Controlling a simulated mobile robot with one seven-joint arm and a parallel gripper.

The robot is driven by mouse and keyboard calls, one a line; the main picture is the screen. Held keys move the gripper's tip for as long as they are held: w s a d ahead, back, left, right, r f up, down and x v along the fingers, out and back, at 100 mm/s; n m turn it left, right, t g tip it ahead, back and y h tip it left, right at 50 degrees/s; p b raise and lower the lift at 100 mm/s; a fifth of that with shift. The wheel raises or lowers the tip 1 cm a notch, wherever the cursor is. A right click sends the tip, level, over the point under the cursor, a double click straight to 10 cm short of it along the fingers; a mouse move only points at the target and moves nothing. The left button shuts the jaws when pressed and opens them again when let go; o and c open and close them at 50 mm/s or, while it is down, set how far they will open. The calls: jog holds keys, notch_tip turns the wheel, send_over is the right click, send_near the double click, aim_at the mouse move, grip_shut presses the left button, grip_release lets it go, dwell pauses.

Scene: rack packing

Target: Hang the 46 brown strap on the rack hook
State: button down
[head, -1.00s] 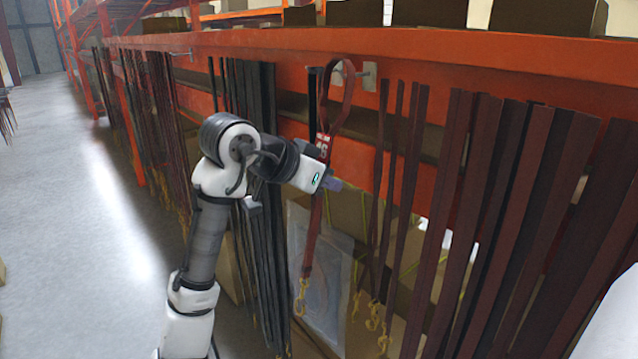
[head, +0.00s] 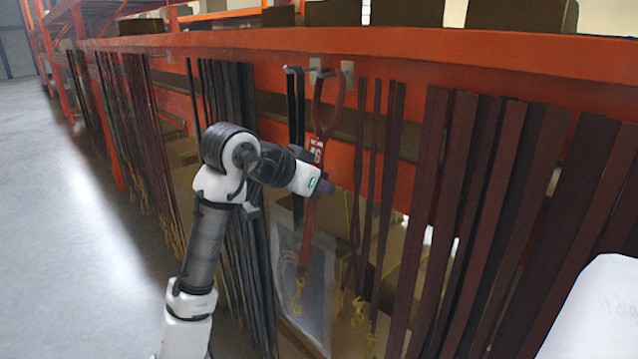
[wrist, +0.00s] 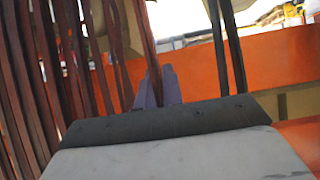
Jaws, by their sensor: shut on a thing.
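The brown strap (head: 309,235) with a red and white number tag (head: 316,152) hangs nearly upright in front of the rack in the head view. Its upper loop (head: 336,108) reaches up to the hook brackets under the orange beam. A gold clip (head: 297,293) hangs at its lower end. My gripper (head: 327,187) is at the strap just below the tag. In the wrist view, the blue-grey fingers (wrist: 157,88) are shut on the brown strap (wrist: 149,45). A metal rack hook (head: 347,72) is beside the loop's top; I cannot tell whether the loop is around it.
Black straps (head: 295,110) hang left of the held strap. Several dark brown straps (head: 462,190) hang close on the right. The orange beam (head: 400,55) runs above. Grey floor (head: 60,220) is clear on the left.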

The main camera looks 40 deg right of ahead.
dwell(0.4)
jog(key=c, duration=1.5)
grip_release()
jog(key=shift+o, duration=0.2)
jog(key=b+v, duration=0.4)
jog(key=v, duration=1)
